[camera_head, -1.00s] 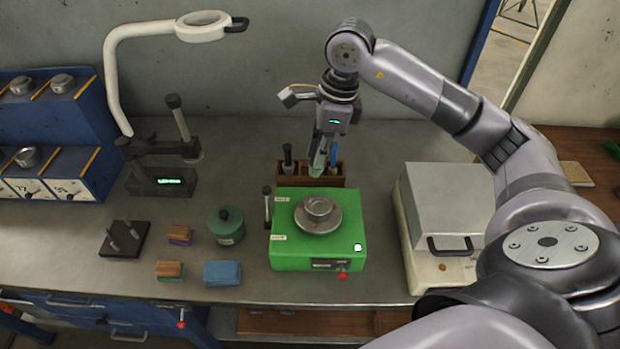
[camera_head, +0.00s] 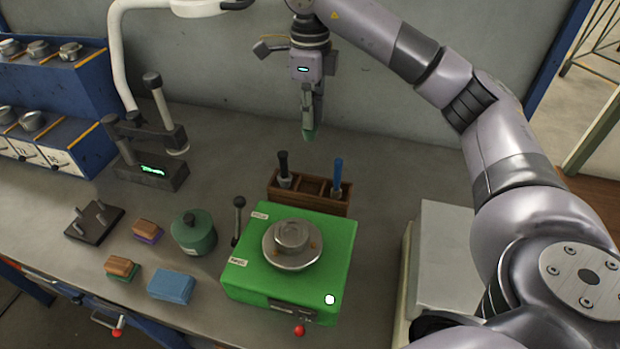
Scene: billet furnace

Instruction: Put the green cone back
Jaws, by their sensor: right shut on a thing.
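My right gripper (camera_head: 308,115) is shut on the green cone (camera_head: 309,134). Only the cone's green lower end shows below the fingers; the rest is hidden. The gripper points down and appears in the picture just above the small wooden rack (camera_head: 318,208), with a gap between cone and rack. The rack holds a black-handled tool (camera_head: 284,165) at its left and a blue-handled tool (camera_head: 337,172) at its right. Its middle compartment looks empty. My left gripper is not in view.
A green machine (camera_head: 255,285) with a round metal plate (camera_head: 292,245) stands in front of the rack. A dark green pot (camera_head: 193,235) and several small blocks lie to its left. A grey-white box (camera_head: 447,265) stands at right. A black stand (camera_head: 150,172) is at left.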

